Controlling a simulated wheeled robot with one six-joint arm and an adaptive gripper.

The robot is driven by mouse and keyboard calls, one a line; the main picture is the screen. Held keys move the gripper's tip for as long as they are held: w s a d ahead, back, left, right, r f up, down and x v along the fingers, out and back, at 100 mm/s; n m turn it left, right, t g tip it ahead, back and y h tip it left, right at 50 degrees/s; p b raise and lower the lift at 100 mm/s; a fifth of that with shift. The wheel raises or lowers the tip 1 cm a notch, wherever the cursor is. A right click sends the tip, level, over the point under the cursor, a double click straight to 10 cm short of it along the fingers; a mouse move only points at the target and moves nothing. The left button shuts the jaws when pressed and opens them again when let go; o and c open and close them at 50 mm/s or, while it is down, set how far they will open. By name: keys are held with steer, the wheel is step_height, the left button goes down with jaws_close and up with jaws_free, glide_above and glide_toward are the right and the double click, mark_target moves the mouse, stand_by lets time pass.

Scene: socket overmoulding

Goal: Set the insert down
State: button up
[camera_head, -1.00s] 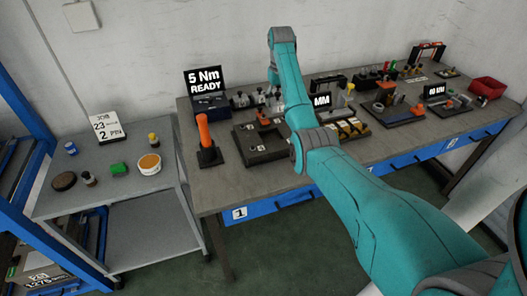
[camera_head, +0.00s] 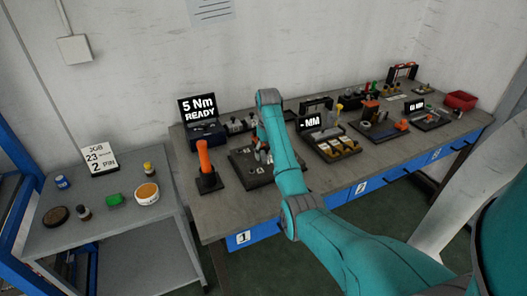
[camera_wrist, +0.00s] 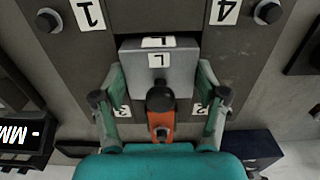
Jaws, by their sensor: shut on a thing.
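The insert (camera_wrist: 158,61) is a grey metal block marked L in the wrist view. My gripper (camera_wrist: 160,85) is shut on it, with one finger on each side. The insert is at a dark slot in a dark fixture plate (camera_wrist: 130,15) with numbered corners and bolts. I cannot tell whether it touches the slot floor. An orange and black lever-like part (camera_wrist: 161,115) is between the fingers, in front of the block. In the head view the fixture plate (camera_head: 250,174) lies on the bench; my arm hides the insert and most of my gripper.
An upright orange-handled tool (camera_head: 204,160) stands left of the plate, and a 5 Nm READY display (camera_head: 200,108) stands behind. A gauge station (camera_head: 337,148) is close on the right. A side cart (camera_head: 95,235) holds small pots and a job card.

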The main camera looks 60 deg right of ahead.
steer(key=shift+f, duration=0.2)
steer(key=o, duration=1.7)
steer(key=shift+f, duration=0.1)
steer(key=shift+o, duration=0.2)
